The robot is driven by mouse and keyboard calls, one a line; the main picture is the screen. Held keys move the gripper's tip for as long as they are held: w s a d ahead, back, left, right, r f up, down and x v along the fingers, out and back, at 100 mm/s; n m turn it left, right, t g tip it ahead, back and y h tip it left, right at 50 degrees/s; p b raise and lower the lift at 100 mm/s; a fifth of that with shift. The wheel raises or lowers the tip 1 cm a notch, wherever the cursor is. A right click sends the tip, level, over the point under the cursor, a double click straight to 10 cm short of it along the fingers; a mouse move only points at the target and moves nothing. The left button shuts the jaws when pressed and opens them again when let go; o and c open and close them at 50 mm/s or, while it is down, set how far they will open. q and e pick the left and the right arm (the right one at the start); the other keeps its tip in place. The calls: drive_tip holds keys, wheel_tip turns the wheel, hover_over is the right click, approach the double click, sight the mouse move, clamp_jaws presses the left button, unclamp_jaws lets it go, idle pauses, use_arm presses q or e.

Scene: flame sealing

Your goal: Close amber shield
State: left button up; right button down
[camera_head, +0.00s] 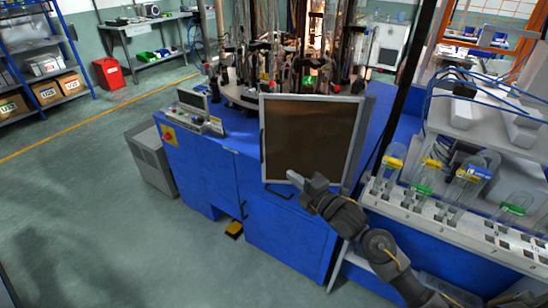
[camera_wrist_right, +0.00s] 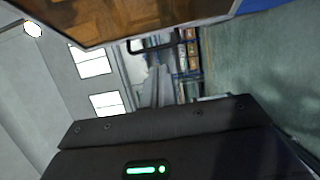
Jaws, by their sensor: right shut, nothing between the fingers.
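The amber shield (camera_head: 310,138) is a brown see-through panel in a pale frame, standing at the front of the blue machine. A dark handle (camera_head: 262,143) runs along its left edge. My right gripper (camera_head: 290,176) is shut and empty, in front of the shield's lower left part; I cannot tell whether it touches the frame. In the right wrist view, the shield (camera_wrist_right: 135,18) fills the top with its brown pane and pale edge, and a dark handle (camera_wrist_right: 150,45) shows below it. My left gripper is not in view.
The blue machine (camera_head: 285,235) carries glass tubes and burners with a flame glow behind the shield. A control box (camera_head: 193,112) stands left of it. A rack of glass vessels (camera_head: 470,215) is at the right, close to my right arm. The floor at left is clear.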

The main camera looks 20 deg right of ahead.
drive_tip(key=p, duration=0.3)
approach(269, 149)
drive_tip(key=w+a, duration=0.3)
drive_tip(key=a, duration=0.1)
drive_tip(key=shift+w+d+r, duration=0.1)
drive_tip(key=shift+w+d, duration=0.1)
drive_tip(key=shift+w, duration=0.4)
drive_tip(key=shift+w+d+r, duration=0.1)
drive_tip(key=shift+w+d, duration=0.1)
drive_tip(key=shift+w, duration=0.4)
drive_tip(key=shift+w+d+f+p, duration=0.15)
drive_tip(key=shift+w+d+p, duration=0.15)
drive_tip(key=shift+w, duration=0.3)
